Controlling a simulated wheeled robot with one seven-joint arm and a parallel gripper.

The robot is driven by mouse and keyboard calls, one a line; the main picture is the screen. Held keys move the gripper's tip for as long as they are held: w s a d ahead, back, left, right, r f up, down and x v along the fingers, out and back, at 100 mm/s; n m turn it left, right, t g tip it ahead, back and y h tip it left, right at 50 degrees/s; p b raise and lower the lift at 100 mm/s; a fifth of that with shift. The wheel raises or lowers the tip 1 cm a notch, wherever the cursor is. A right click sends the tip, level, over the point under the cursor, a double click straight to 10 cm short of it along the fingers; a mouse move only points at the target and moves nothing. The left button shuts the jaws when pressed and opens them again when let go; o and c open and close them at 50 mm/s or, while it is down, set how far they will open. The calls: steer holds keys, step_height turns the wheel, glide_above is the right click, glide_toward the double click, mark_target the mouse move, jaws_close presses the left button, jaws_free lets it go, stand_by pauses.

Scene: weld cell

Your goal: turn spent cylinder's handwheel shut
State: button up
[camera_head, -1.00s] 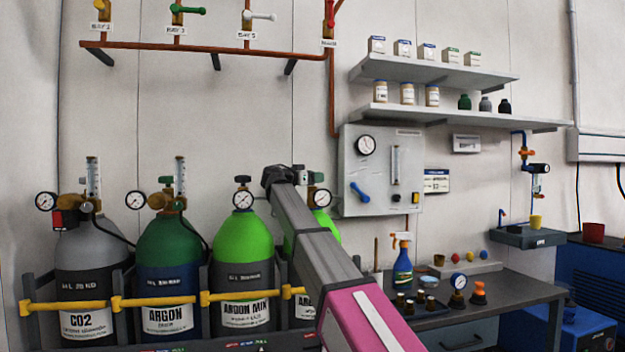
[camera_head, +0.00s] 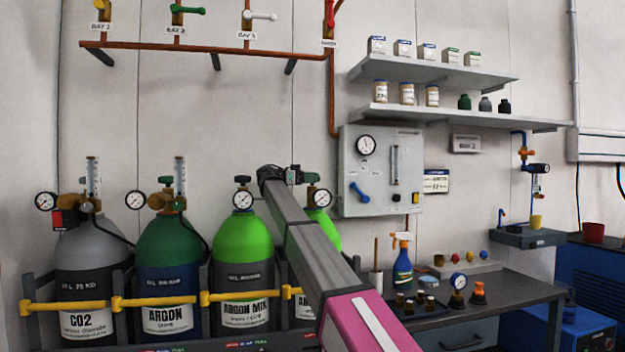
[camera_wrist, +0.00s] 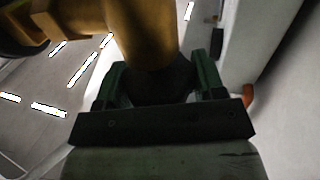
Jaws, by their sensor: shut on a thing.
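The rightmost cylinder (camera_head: 322,228) is bright green and stands mostly behind my arm. A round gauge (camera_head: 320,198) shows at its top. My gripper (camera_head: 303,177) is at the valve above it. In the wrist view the green jaws of my gripper (camera_wrist: 160,82) are on either side of a dark handwheel (camera_wrist: 155,90) and shut on it. The brass valve body (camera_wrist: 145,35) lies just beyond the wheel. In the head view the wheel is hidden by my wrist and jaws. I cannot tell how far the wheel is turned.
Three more cylinders stand to the left: CO2 (camera_head: 92,265), Argon (camera_head: 168,255) and Argon Mix (camera_head: 243,245). Yellow bars (camera_head: 155,302) cross their fronts. A grey wall panel (camera_head: 383,195) is close on the right, above a workbench (camera_head: 500,300) with bottles.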

steer(key=shift+g, duration=0.5)
steer(key=o, duration=0.9)
steer(key=shift+f, duration=0.1)
